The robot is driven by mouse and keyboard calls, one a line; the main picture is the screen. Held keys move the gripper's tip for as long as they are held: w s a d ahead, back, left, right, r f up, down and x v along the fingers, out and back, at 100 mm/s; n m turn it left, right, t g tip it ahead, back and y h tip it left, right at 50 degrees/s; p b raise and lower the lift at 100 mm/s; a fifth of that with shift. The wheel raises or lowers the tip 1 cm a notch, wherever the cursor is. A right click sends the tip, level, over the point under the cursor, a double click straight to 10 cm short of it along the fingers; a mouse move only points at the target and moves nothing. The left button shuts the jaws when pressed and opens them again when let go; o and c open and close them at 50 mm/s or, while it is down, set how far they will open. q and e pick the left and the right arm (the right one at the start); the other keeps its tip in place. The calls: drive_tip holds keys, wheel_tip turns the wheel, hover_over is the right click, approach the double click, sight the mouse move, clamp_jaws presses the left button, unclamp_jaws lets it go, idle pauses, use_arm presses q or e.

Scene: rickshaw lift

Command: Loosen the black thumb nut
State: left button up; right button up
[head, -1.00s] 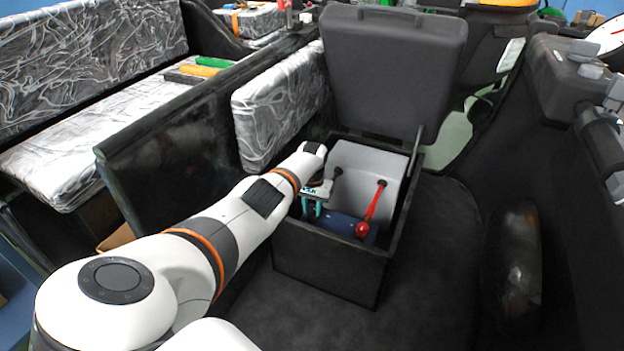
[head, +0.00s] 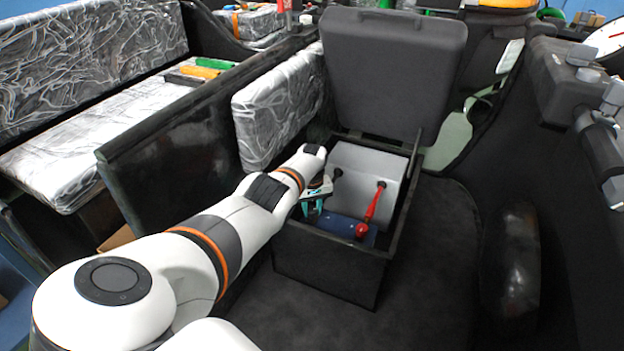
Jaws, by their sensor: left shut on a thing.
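An open black box (head: 325,276) stands on the floor with a grey block and a blue battery-like part (head: 347,231) inside. A small black knob (head: 338,172), which looks like the thumb nut, sits on the grey block (head: 357,161). My right gripper is not in view.
The box's raised lid (head: 392,75) stands behind it. A black side panel (head: 190,130) and a wrapped cushion (head: 280,105) lie close on the left of my arm. Dark floor (head: 435,255) to the right of the box is clear.

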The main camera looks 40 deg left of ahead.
use_arm(q)
drive_tip(key=shift+r, duration=0.1)
idle(0.3)
drive_tip(key=o, duration=1)
